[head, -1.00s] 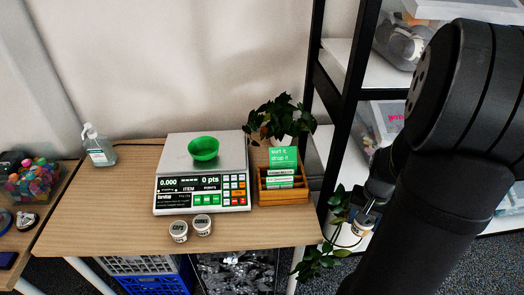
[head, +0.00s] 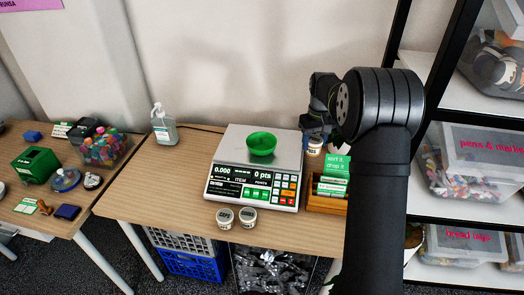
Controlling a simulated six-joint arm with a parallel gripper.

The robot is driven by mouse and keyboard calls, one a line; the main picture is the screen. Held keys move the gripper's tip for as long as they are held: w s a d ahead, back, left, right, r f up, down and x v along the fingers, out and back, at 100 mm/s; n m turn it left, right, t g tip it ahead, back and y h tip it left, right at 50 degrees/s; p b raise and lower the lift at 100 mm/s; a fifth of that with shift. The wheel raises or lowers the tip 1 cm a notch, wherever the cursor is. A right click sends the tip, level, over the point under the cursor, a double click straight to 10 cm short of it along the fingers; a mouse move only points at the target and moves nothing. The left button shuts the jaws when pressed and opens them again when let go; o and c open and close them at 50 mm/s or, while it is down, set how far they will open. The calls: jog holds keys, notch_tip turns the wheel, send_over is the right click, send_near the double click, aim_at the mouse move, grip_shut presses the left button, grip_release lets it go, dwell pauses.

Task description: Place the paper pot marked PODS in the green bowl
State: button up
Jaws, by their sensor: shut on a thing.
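The green bowl (head: 261,144) sits on the metal plate of the scale (head: 232,153) and looks empty. My gripper (head: 316,139) is to the right of the scale and points down. It is shut on a small white paper pot (head: 314,149), a short way right of the bowl. The held pot's label is too small to read. Two more paper pots with dark lettering, a left one (head: 225,218) and a right one (head: 248,217), stand on the table in front of the scale. I cannot make out their words.
A wooden box with green cards (head: 331,186) stands right of the scale, below my gripper. A pump bottle (head: 163,126) stands at the back left. A second table at the left holds a jar of colourful things (head: 103,149). Shelves with bins (head: 474,160) are at the right.

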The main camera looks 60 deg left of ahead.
jog(key=s+a+r+n, duration=0.2)
jog(key=a+r, duration=0.2)
jog(key=a, duration=0.4)
send_near(261, 140)
jog(key=d, duration=0.1)
jog(key=s+d+f, duration=0.2)
jog(key=shift+s+d+f, duration=0.1)
jog(key=shift+s+d, duration=0.1)
jog(key=shift+d, duration=0.2)
jog(key=shift+f, duration=2)
jog(key=shift+f, duration=0.1)
jog(key=o, duration=0.8)
jog(key=shift+o, duration=0.2)
notch_tip(261, 140, up, 12)
